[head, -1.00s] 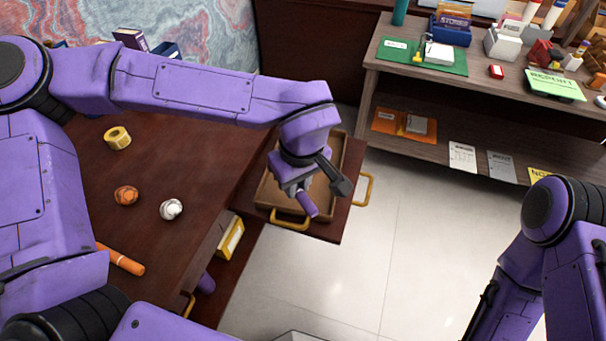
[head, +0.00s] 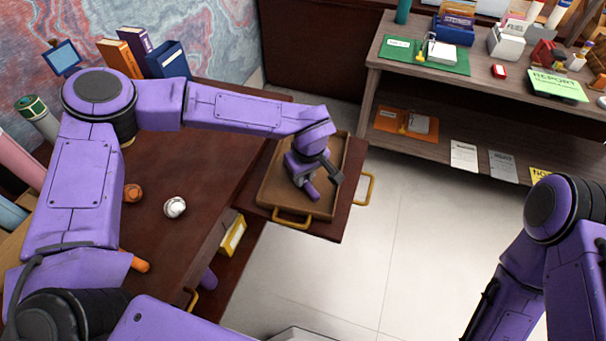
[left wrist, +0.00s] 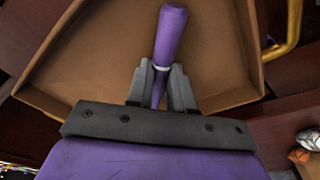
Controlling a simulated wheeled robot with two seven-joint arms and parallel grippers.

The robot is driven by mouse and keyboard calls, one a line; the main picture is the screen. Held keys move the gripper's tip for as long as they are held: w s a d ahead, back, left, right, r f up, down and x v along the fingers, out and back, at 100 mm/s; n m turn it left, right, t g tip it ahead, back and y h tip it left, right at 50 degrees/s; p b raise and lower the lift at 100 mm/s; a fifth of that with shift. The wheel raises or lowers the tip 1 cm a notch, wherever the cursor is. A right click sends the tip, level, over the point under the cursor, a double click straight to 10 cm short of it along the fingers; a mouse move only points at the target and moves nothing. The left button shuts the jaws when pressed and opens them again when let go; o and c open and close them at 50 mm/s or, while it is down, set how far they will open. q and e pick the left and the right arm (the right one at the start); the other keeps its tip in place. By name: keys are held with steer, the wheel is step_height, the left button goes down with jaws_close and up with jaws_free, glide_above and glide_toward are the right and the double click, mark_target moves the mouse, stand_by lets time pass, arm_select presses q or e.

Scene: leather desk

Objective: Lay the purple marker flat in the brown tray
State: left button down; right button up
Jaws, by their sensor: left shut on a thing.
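The brown tray (head: 325,207) with yellow handles sits on a dark wooden surface at the right end of the desk. My left gripper (head: 306,184) is over the inside of the tray and shut on the purple marker (head: 312,191). In the left wrist view the marker (left wrist: 171,35) sticks out past the fingertips (left wrist: 160,75) over the tray floor (left wrist: 110,55). I cannot tell whether the marker touches the floor. My right gripper is out of view; only my right arm shows at the lower right.
The tray's raised walls surround the gripper. On the desk (head: 185,165) are a white crumpled ball (head: 174,207), an orange ball (head: 132,194) and an orange marker (head: 136,262). A shelf unit (head: 455,110) stands across a clear pale floor (head: 420,235).

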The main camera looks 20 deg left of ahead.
mark_target(307, 184)
arm_select(q)
steer(key=shift+f, duration=0.1)
steer(key=c, duration=1)
jaws_free()
step_height(307, 184, up, 12)
steer(key=s+d, duration=0.1)
steer(key=shift+d, duration=0.2)
steer(key=shift+s, duration=0.1)
